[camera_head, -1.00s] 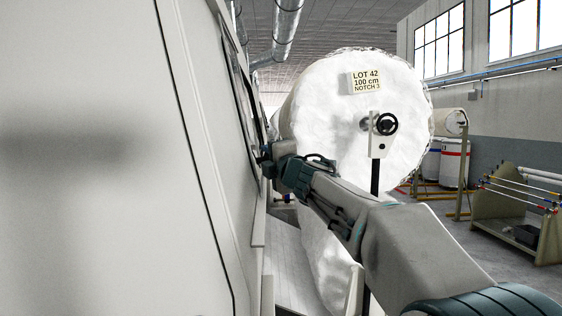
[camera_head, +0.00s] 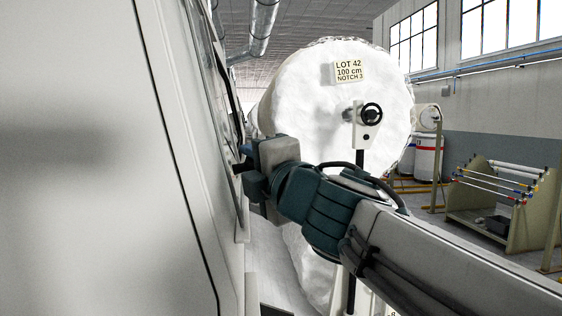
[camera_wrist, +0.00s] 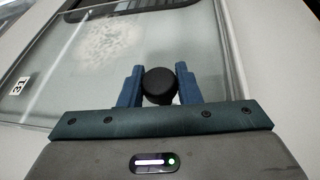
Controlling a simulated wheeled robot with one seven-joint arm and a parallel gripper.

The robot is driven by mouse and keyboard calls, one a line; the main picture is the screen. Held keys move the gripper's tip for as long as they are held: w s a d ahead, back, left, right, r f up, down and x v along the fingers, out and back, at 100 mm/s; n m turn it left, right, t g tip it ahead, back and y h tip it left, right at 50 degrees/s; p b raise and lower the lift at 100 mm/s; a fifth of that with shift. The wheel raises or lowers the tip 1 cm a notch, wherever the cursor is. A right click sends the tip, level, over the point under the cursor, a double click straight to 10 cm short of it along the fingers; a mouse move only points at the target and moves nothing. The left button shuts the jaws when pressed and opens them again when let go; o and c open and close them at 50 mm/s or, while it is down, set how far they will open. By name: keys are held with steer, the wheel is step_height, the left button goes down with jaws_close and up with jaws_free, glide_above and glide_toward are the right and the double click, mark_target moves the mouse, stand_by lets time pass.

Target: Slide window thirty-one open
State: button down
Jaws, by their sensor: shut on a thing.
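Window thirty-one (camera_wrist: 60,75) is a clear pane on the pale machine side, with a small "31" label (camera_wrist: 18,86) at its left in the wrist view. A round black knob (camera_wrist: 159,85) sits at the pane's near edge. My gripper (camera_wrist: 158,77) has its two blue fingers on either side of the knob and is shut on it. In the head view my gripper (camera_head: 247,173) is against the machine side. The window is nearly edge-on there, and the knob is hidden.
The pale machine wall (camera_head: 85,150) fills the left, close by. A large white fibre roll (camera_head: 310,110) labelled "LOT 42" stands just beyond my arm, with a black handwheel (camera_head: 371,113). A beige rod rack (camera_head: 505,205) stands at right, with open floor before it.

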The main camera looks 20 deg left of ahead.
steer(key=c, duration=1.1)
jaws_free()
steer(key=shift+s, duration=0.1)
steer(key=shift+p+v, duration=1.6)
steer(key=shift+v, duration=5.3)
steer(key=shift+r, duration=0.1)
